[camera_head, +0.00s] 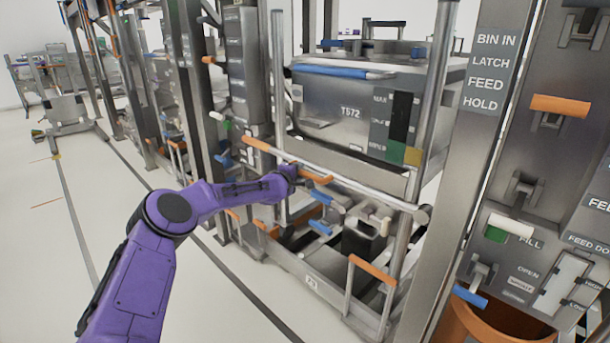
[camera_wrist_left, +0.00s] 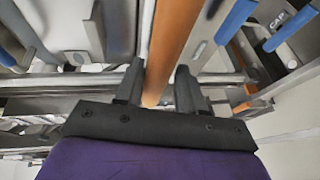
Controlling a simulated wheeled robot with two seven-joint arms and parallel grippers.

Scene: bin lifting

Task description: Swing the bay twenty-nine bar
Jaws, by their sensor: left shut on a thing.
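A long metal bar (camera_head: 345,176) with an orange left end slants across the front of the bay under the steel bin (camera_head: 345,105) marked T572. Just below it is a short orange grip (camera_head: 318,178). My left gripper (camera_head: 298,171) is at this grip, at the end of my purple arm. In the left wrist view, an orange bar (camera_wrist_left: 172,45) runs between the two dark fingers of my left gripper (camera_wrist_left: 160,92), which is shut on it. The arm's end hides part of the grip in the head view. My right gripper is not in view.
An orange handle (camera_head: 372,270) and blue handles (camera_head: 320,227) stand close below and right of the gripper. A steel post (camera_head: 465,160) with a "BIN IN LATCH FEED HOLD" sign stands right. The pale floor (camera_head: 60,270) at left is mostly clear.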

